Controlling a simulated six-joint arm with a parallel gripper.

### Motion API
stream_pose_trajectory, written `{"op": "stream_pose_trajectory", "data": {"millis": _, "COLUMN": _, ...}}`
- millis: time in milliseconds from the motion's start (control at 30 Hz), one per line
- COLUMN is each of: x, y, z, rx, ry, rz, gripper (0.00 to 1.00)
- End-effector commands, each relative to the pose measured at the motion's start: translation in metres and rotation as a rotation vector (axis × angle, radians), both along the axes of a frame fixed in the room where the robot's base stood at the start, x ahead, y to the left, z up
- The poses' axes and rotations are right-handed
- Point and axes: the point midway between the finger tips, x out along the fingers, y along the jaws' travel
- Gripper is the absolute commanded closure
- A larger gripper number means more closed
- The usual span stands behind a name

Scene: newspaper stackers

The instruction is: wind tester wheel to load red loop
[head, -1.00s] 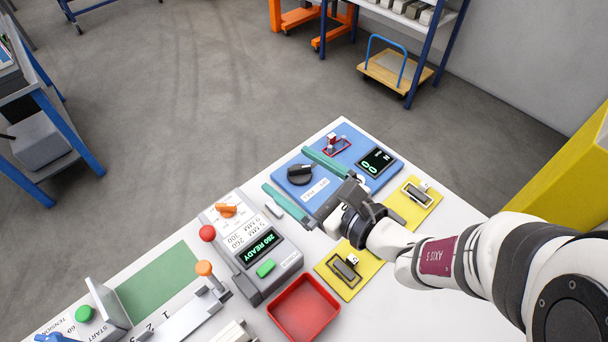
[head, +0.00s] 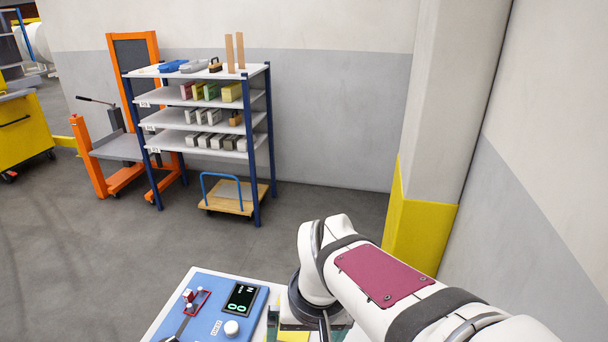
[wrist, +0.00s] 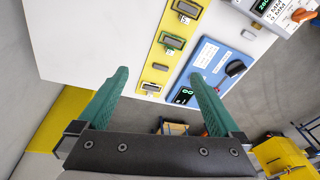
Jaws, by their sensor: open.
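The blue tester (head: 207,305) sits at the bottom of the head view, partly cut off by the frame edge. Its display (head: 241,298) shows green digits. The red loop (head: 197,301) lies near its left edge, beside small pale posts. The fingers are mostly hidden behind my arm in the head view.
Yellow plates (wrist: 165,50) with framed slots lie next to the tester on the white table (wrist: 90,35). A shelf rack (head: 205,105) and a flat cart (head: 232,197) stand beyond. A yellow-based pillar (head: 418,220) rises at right.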

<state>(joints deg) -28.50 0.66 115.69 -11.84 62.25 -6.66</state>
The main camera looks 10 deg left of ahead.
Motion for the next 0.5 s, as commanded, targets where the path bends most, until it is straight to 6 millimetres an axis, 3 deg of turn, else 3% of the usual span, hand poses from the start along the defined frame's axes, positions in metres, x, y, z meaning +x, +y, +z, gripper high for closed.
{"op": "stream_pose_trajectory", "data": {"millis": 133, "x": 0.025, "y": 0.104, "z": -0.016, "rx": 0.006, "ry": -0.094, "rz": 0.293, "gripper": 0.00}}
{"op": "stream_pose_trajectory", "data": {"millis": 300, "x": 0.014, "y": 0.229, "z": -0.046, "rx": 0.035, "ry": -0.207, "rz": 0.608, "gripper": 0.00}}
{"op": "stream_pose_trajectory", "data": {"millis": 400, "x": 0.002, "y": 0.267, "z": -0.056, "rx": 0.050, "ry": -0.247, "rz": 0.703, "gripper": 0.00}}
{"op": "stream_pose_trajectory", "data": {"millis": 500, "x": -0.001, "y": 0.275, "z": -0.059, "rx": 0.054, "ry": -0.255, "rz": 0.724, "gripper": 0.00}}
